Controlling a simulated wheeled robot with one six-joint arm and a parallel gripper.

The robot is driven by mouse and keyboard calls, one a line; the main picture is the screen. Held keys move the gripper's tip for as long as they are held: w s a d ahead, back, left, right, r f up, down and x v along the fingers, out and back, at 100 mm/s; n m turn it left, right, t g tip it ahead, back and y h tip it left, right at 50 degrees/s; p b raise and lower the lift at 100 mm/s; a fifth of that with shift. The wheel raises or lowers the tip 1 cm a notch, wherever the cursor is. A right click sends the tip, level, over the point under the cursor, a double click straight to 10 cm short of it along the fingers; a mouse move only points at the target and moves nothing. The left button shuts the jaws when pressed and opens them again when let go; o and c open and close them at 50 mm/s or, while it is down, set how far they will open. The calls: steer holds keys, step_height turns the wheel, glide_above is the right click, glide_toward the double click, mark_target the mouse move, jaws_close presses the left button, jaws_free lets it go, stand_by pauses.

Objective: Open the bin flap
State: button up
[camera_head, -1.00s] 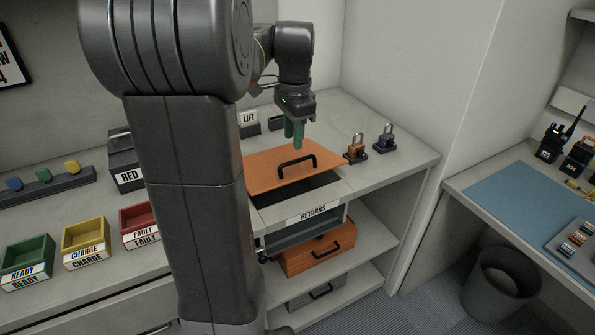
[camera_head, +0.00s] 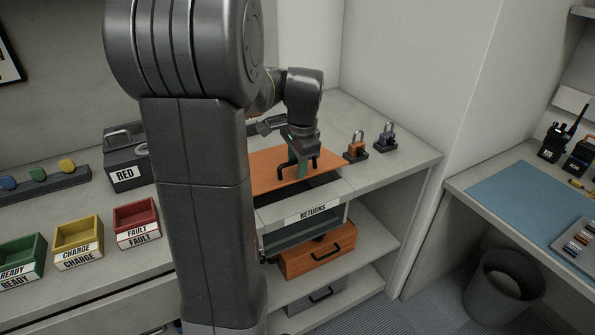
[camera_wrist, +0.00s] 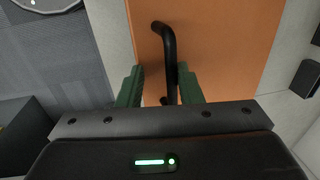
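The bin flap (camera_head: 266,168) is a flat orange panel on the counter, with a dark gap along its front edge, above the RETURNS bin front (camera_head: 312,212). Its black bar handle (camera_head: 314,160) stands up from the panel. My gripper (camera_head: 300,164) is low over the flap at the handle, its green fingers partly hidden. In the wrist view my gripper (camera_wrist: 160,84) is open, with one finger on each side of the black handle (camera_wrist: 168,48) and gaps visible. The orange flap (camera_wrist: 222,40) fills the middle of that view. Whether the fingers touch the flap is unclear.
An orange padlock (camera_head: 355,148) and a purple padlock (camera_head: 385,138) stand right of the flap. A RED box (camera_head: 125,160) and coloured trays (camera_head: 136,222) sit to the left. An orange drawer (camera_head: 315,254) is below. A waste bin (camera_head: 500,285) stands on the floor at right.

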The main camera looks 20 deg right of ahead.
steer(key=shift+s+f, duration=0.1)
steer(key=shift+f, duration=0.7)
step_height(320, 180, up, 16)
steer(key=a+g+p, duration=0.1)
steer(key=p, duration=0.3)
steer(key=shift+f+b, duration=0.5)
steer(key=shift+f, duration=1.95)
